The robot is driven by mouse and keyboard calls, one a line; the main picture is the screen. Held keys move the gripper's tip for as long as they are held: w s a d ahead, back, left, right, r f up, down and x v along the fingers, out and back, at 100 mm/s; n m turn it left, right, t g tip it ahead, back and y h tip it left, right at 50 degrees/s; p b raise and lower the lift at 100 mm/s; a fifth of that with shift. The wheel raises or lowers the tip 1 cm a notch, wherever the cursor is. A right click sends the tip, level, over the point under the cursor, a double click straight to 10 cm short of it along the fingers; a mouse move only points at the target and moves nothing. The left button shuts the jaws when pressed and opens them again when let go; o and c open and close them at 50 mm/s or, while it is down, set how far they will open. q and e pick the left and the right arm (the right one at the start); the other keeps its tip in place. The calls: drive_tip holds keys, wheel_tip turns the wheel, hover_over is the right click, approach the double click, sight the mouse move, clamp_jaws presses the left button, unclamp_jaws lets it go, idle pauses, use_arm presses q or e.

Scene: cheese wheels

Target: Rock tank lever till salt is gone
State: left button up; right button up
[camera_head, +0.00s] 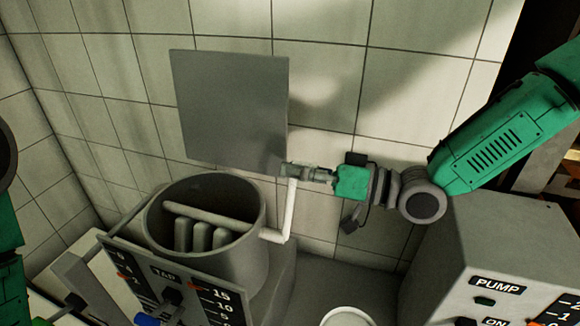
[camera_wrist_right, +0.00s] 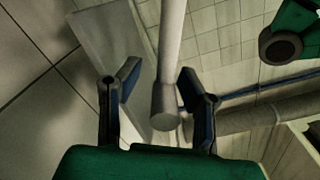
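The grey round tank (camera_head: 255,225) stands left of centre in the head view, open at the top, with a bar and several upright grey slabs inside. I cannot make out salt in it. A white cranked lever (camera_head: 290,212) comes out of the tank's right side and rises upright. My right gripper (camera_head: 290,171) is at the lever's top end. In the right wrist view, the lever (camera_wrist_right: 171,45) with its thicker end runs between the two fingers of my right gripper (camera_wrist_right: 160,85). The fingers look spread, with a gap on the lever's left side. My left gripper is out of view.
A control panel marked TAP (camera_head: 190,285) stands before the tank, with a black knob. A grey PUMP box (camera_head: 500,240) stands at the right. A white round rim (camera_head: 345,317) shows at the bottom. A flat grey plate (camera_head: 230,105) is behind the tank, before the tiled wall.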

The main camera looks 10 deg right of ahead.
drive_tip(key=shift+w+d+r, duration=0.1)
drive_tip(key=shift+d, duration=0.35)
drive_tip(key=v, duration=1.1)
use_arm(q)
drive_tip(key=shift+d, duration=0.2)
use_arm(e)
drive_tip(key=shift+d+f, duration=0.25)
drive_tip(key=shift+d, duration=0.1)
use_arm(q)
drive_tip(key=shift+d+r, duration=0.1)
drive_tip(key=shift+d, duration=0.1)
use_arm(e)
drive_tip(key=shift+d, duration=0.25)
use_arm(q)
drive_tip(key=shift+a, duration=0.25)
use_arm(e)
drive_tip(key=shift+a, duration=0.3)
